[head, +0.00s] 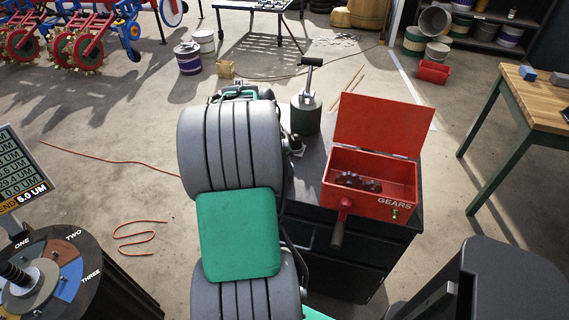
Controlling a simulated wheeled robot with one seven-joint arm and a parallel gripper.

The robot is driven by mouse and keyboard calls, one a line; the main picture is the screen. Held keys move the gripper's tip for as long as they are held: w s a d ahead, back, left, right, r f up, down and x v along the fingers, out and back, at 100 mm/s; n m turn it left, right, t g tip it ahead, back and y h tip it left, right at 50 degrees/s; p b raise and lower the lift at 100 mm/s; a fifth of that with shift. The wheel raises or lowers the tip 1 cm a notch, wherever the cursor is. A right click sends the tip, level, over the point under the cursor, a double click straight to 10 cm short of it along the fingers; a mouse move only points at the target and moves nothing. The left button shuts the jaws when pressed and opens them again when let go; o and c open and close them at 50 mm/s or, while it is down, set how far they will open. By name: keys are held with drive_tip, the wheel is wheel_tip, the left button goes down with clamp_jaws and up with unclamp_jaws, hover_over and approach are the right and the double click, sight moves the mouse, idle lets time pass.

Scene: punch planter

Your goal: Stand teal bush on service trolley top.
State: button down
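The service trolley is most likely the dark cabinet with drawers (345,262) right of centre, with a grey top (308,178). My grey and green arm hides its left side. Past the arm, dark and teal-green parts (243,91) show, most likely the end of my arm with my gripper. Its fingers are hidden, and I cannot tell whether it holds anything. I cannot make out a teal bush for certain.
On the trolley top are an open red box (368,205) marked GEARS and a dark green cylinder with a handle (306,113). A wooden-topped table (540,100) stands right; a round numbered stand (62,268) stands left.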

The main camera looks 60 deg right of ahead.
drive_tip(key=shift+f, duration=0.2)
drive_tip(key=c, duration=1)
unclamp_jaws()
drive_tip(key=shift+o, duration=0.2)
drive_tip(key=v, duration=1.2)
drive_tip(key=w+a+n+t, duration=0.1)
drive_tip(key=w+a+n, duration=0.4)
drive_tip(key=w+a, duration=0.2)
drive_tip(key=w+a+f+n+t, duration=0.1)
drive_tip(key=w+a+n+t, duration=0.3)
drive_tip(key=a+n, duration=1.05)
drive_tip(key=s+a+f+n+y, duration=0.1)
drive_tip(key=a+n, duration=0.2)
drive_tip(key=a, duration=0.6)
drive_tip(key=s+a+f+n+y, duration=0.1)
drive_tip(key=a+f+n, duration=0.1)
drive_tip(key=a, duration=0.8)
drive_tip(key=shift+f+n+y+p, duration=0.3)
drive_tip(key=shift+n+y+p, duration=0.1)
drive_tip(key=shift+n, duration=0.05)
